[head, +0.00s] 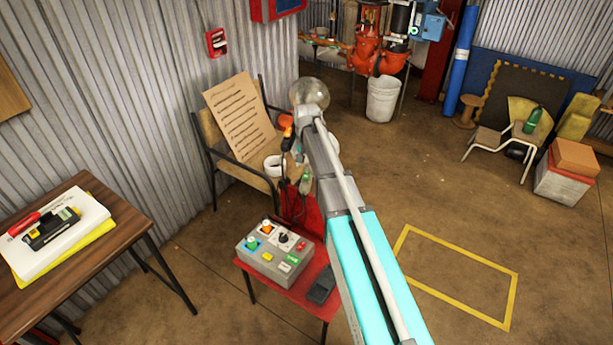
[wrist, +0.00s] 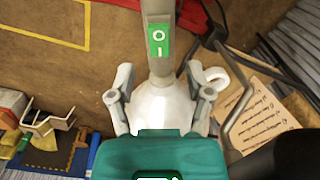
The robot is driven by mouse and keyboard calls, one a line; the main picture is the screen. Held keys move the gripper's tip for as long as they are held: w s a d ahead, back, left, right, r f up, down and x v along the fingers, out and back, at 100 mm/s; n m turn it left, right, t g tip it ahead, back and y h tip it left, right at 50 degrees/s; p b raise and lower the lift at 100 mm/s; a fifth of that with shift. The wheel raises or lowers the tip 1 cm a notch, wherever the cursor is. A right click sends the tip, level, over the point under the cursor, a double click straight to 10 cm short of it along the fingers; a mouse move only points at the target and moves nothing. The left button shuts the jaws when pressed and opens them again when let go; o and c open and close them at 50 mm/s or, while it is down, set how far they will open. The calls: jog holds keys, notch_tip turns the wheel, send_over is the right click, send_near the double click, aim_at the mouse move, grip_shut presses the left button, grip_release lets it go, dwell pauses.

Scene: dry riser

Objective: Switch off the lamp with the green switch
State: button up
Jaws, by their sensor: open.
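The green switch (wrist: 158,41) shows in the wrist view, marked O and I, on the grey stem of the lamp (wrist: 160,104). The lamp's rounded white part lies below the switch in that picture. I cannot tell which side of the switch is pressed or whether the lamp is lit. My gripper (wrist: 161,80) is open, one grey finger on either side of the white part. The switch lies just beyond the fingertips. I see no clear contact. In the head view a small green patch (head: 305,180) shows beside my arm, which hides most of the lamp and my gripper.
A red stool (head: 300,298) bears a grey control box (head: 275,252) and a dark handheld device (head: 321,290). Left of my arm stands a chair (head: 205,130) with a paper sheet (head: 243,120) and a white mug (head: 275,165). A yellow-marked floor area (head: 455,280) is clear.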

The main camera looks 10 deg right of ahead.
aim_at(307, 173)
jog(key=shift+f+b, duration=1.55)
jog(key=shift+f, duration=0.3)
grip_shut()
